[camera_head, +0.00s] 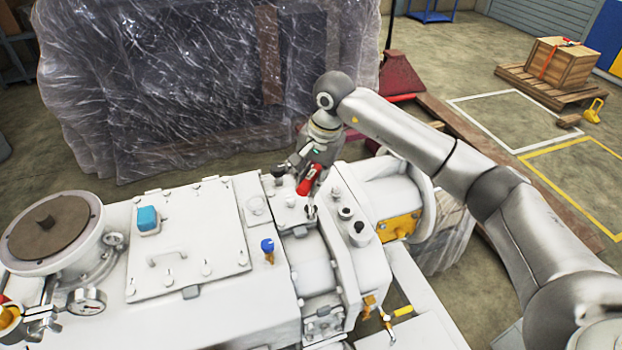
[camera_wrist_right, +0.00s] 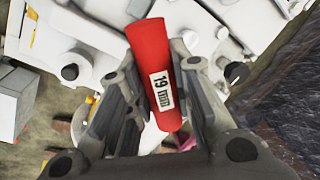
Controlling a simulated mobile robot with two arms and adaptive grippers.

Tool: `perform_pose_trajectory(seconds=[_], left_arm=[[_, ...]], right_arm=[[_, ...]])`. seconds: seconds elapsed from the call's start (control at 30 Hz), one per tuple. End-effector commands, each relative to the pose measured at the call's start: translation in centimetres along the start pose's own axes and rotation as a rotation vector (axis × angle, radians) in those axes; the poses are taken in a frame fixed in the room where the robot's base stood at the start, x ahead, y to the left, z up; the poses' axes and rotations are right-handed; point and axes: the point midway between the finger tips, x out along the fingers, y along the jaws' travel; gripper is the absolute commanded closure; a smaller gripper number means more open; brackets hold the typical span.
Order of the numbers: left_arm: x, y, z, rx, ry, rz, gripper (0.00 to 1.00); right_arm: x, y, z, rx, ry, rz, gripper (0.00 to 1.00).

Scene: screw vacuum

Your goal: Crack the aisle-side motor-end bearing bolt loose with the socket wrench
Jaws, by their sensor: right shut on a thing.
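My right gripper (camera_head: 305,174) is shut on the socket wrench (camera_head: 310,182), gripping its red handle. In the right wrist view, the handle (camera_wrist_right: 158,75) lies between the gripper's fingers (camera_wrist_right: 155,88) and carries a white label reading 19. The wrench is over the white vacuum pump (camera_head: 225,310), above its bearing section near the motor end. A small metallic fitting (camera_head: 311,212) shows just below the handle; I cannot tell whether it is the wrench's socket or a bolt. The aisle-side bearing bolt cannot be singled out.
Dark-capped fittings (camera_head: 345,213) and a blue-topped valve (camera_head: 268,246) stand close by on the pump. A plastic-wrapped crate (camera_head: 190,90) stands right behind. A gauge (camera_head: 87,301) sits at the left. Open floor with marked bays lies at the right.

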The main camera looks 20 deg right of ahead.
Motion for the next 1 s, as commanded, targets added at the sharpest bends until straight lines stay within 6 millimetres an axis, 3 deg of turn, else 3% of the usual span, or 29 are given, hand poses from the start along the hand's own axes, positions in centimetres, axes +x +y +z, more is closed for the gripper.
perform_pose_trajectory(seconds=[1.0], left_arm=[[1.5,0.0,0.1,0.0,0.0,0.0,0.58]], right_arm=[[1.3,0.2,-0.1,-0.019,-0.001,-0.001,1.0]])
